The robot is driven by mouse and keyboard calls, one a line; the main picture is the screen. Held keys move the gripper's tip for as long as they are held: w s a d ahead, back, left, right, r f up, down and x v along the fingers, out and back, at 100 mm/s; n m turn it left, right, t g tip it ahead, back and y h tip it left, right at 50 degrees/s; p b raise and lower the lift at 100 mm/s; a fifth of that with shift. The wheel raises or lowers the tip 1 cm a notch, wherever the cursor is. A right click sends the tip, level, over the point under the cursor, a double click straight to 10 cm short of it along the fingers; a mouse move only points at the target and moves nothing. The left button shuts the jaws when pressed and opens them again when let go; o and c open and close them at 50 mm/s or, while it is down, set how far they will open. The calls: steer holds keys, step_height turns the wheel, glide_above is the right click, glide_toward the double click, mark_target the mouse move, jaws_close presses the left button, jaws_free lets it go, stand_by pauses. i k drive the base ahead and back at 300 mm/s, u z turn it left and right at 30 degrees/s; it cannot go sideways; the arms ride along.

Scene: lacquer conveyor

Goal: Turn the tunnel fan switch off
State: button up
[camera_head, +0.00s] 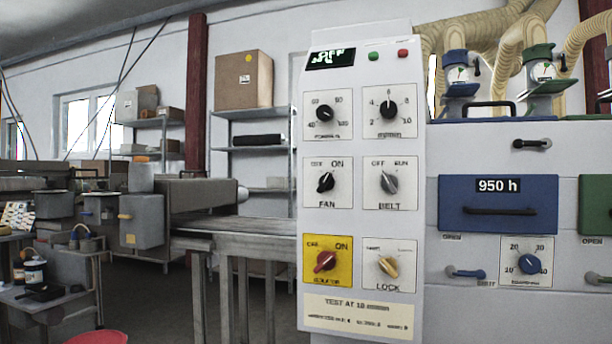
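The fan switch (326,182) is a black rotary knob on a white plate labelled FAN, on the left side of the upright control panel (408,230). OFF is printed at its upper left and ON at its upper right. Its grip seems to lean to the upper right, toward ON, though the pointer is small. My gripper is not in view, and nothing touches or covers the knob.
Close around it are the belt knob (389,182), red isolator knob (325,261) on yellow, lock knob (388,265) and two black dials above. A blue drawer (498,204) is at right. The conveyor (240,229) runs behind at left; a red round object (97,338) is low left.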

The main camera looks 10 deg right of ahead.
mark_target(326, 182)
steer(key=z, duration=2.15)
steer(key=k, duration=0.75)
steer(key=u, duration=0.85)
steer(key=i, duration=0.5)
